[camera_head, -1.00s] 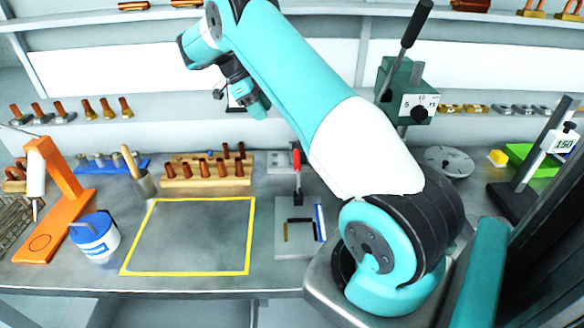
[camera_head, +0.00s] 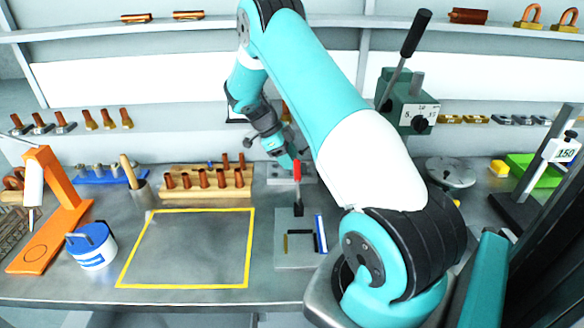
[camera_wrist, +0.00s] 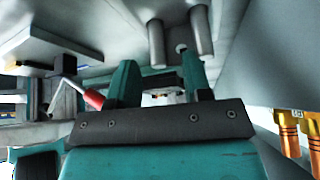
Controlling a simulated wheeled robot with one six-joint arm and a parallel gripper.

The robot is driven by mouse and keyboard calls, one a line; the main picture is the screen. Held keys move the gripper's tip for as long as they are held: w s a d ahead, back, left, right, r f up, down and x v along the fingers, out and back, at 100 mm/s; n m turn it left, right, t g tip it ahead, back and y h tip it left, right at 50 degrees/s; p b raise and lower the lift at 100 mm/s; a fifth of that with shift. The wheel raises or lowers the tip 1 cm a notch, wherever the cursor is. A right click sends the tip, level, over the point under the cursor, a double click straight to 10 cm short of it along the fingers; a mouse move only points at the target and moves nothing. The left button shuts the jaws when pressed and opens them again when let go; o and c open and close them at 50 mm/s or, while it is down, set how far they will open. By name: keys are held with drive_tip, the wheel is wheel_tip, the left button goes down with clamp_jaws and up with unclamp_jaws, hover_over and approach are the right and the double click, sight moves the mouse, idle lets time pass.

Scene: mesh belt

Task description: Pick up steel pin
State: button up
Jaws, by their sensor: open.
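My gripper (camera_head: 288,160) is low over the back of the bench, beside the red-handled clamp (camera_head: 297,172). In the wrist view its teal fingers (camera_wrist: 158,78) are apart with nothing held between them. Two grey steel pins (camera_wrist: 157,43) (camera_wrist: 201,31) show just beyond the fingertips in the wrist view, by a grey plate with a hole. I cannot tell whether a finger touches either one. In the head view my gripper hides that spot; only part of the grey plate (camera_head: 304,178) shows. Other grey pins (camera_head: 99,172) stand in a blue rack at the left.
The red clamp handle (camera_wrist: 93,98) is close to the left finger in the wrist view. A wooden rack (camera_head: 205,190) of copper pins stands left of my gripper. The yellow-outlined area (camera_head: 190,245) is empty. A shelf of fittings runs behind.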

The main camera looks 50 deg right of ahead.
drive_tip(key=shift+s+f, duration=0.15)
drive_tip(key=shift+f, duration=0.1)
